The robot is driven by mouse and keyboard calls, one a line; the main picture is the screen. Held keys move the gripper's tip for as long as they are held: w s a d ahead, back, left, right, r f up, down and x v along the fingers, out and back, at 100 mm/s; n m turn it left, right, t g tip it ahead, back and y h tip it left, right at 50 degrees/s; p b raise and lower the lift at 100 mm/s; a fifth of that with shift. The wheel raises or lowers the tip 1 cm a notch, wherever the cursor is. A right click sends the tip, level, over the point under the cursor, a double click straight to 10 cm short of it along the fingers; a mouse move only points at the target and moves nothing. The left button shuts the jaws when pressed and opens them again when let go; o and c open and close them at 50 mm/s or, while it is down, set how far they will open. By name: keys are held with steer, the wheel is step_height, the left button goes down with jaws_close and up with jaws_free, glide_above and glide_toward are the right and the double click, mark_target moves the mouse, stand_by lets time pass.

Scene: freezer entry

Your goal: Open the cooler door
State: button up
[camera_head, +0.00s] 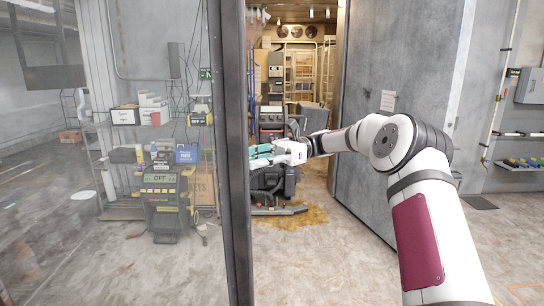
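A tall clear panel in a dark frame (236,190) fills the left of the view and looks like the cooler door. A grey slab (375,75) with a small label stands right of the opening; I cannot tell whether it is a door or a wall. Between them a gap shows a lit room. My gripper (257,156) points left across this gap, with its teal fingertips just right of the dark frame edge. The two fingers look apart, with nothing seen between them. Whether they touch the frame is unclear. No handle is visible.
Behind the clear panel stand a shelf with boxes (125,115) and a dark machine with a display (162,195). A dark wheeled machine (268,185) stands in the gap behind my gripper. A yellowish stain (300,217) lies on the floor. The near floor is clear.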

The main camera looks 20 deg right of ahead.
steer(key=v, duration=0.7)
steer(key=shift+d, duration=0.3)
steer(key=shift+w, duration=0.1)
